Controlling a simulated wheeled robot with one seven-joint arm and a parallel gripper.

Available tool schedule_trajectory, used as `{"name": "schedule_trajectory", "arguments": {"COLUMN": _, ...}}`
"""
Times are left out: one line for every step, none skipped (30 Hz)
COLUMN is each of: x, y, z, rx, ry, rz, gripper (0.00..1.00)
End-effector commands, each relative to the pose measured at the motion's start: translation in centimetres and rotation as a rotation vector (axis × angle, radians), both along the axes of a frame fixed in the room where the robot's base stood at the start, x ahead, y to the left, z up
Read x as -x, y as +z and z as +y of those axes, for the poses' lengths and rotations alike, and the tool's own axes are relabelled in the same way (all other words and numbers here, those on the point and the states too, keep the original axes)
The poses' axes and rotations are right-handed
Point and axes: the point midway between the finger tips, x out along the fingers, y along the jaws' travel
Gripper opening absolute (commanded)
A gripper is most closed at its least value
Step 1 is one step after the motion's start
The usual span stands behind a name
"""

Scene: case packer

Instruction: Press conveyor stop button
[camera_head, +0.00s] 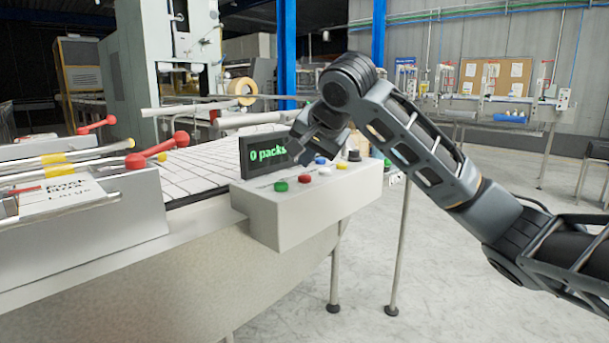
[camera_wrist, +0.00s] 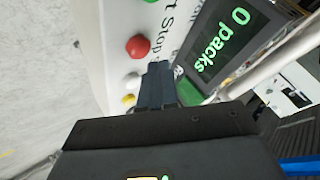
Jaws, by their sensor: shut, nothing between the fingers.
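The button box (camera_head: 320,205) is a pale grey block on the conveyor's side. Its red button (camera_head: 306,180) sits beside a green one (camera_head: 281,186). In the wrist view the red button (camera_wrist: 137,47) lies left of my fingertips, next to printed lettering that partly reads "Stop". My gripper (camera_wrist: 160,70) is shut and empty, its dark fingers over the panel between the buttons and the display. I cannot tell whether the fingertips touch the panel. In the head view my gripper (camera_head: 300,148) is above the box's back edge, partly in front of the display.
The display (camera_head: 265,153) reads "0 packs" and stands behind the buttons, close to my fingers. White (camera_head: 324,171), yellow (camera_head: 341,165) and blue (camera_head: 320,160) buttons share the panel. The conveyor (camera_head: 190,170) with red-knobbed rails is at left. Open floor lies in front of the box.

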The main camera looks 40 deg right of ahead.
Motion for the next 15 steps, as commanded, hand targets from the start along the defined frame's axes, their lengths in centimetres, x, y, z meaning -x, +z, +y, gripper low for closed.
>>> {"name": "schedule_trajectory", "arguments": {"x": 0.0, "y": 0.4, "z": 0.0, "rx": 0.000, "ry": 0.000, "rz": 0.000, "gripper": 0.00}}
{"name": "schedule_trajectory", "arguments": {"x": 0.0, "y": 0.6, "z": 0.0, "rx": 0.000, "ry": 0.001, "rz": -0.001, "gripper": 0.00}}
{"name": "schedule_trajectory", "arguments": {"x": 0.0, "y": 0.9, "z": 0.0, "rx": 0.000, "ry": 0.001, "rz": -0.001, "gripper": 0.00}}
{"name": "schedule_trajectory", "arguments": {"x": 0.0, "y": 1.2, "z": 0.0, "rx": 0.000, "ry": 0.001, "rz": -0.001, "gripper": 0.00}}
{"name": "schedule_trajectory", "arguments": {"x": 0.0, "y": 1.5, "z": 0.0, "rx": -0.002, "ry": 0.000, "rz": -0.001, "gripper": 0.00}}
{"name": "schedule_trajectory", "arguments": {"x": 0.0, "y": 1.9, "z": 0.1, "rx": -0.002, "ry": 0.000, "rz": -0.001, "gripper": 0.00}}
{"name": "schedule_trajectory", "arguments": {"x": 0.0, "y": 2.2, "z": 0.1, "rx": -0.001, "ry": 0.001, "rz": 0.000, "gripper": 0.00}}
{"name": "schedule_trajectory", "arguments": {"x": 0.0, "y": 2.4, "z": 0.1, "rx": -0.002, "ry": 0.002, "rz": 0.000, "gripper": 0.00}}
{"name": "schedule_trajectory", "arguments": {"x": 0.0, "y": 2.8, "z": 0.1, "rx": -0.002, "ry": 0.001, "rz": 0.000, "gripper": 0.00}}
{"name": "schedule_trajectory", "arguments": {"x": 0.0, "y": 3.1, "z": 0.1, "rx": -0.002, "ry": 0.000, "rz": -0.001, "gripper": 0.00}}
{"name": "schedule_trajectory", "arguments": {"x": 0.0, "y": 3.3, "z": 0.0, "rx": -0.002, "ry": 0.000, "rz": -0.001, "gripper": 0.00}}
{"name": "schedule_trajectory", "arguments": {"x": 0.0, "y": 3.7, "z": 0.0, "rx": -0.002, "ry": 0.000, "rz": -0.001, "gripper": 0.00}}
{"name": "schedule_trajectory", "arguments": {"x": 0.0, "y": 4.0, "z": 0.0, "rx": -0.002, "ry": 0.000, "rz": -0.001, "gripper": 0.00}}
{"name": "schedule_trajectory", "arguments": {"x": 0.0, "y": 4.2, "z": 0.0, "rx": -0.001, "ry": 0.000, "rz": 0.000, "gripper": 0.00}}
{"name": "schedule_trajectory", "arguments": {"x": 0.0, "y": 4.6, "z": 0.0, "rx": -0.001, "ry": 0.000, "rz": 0.000, "gripper": 0.00}}
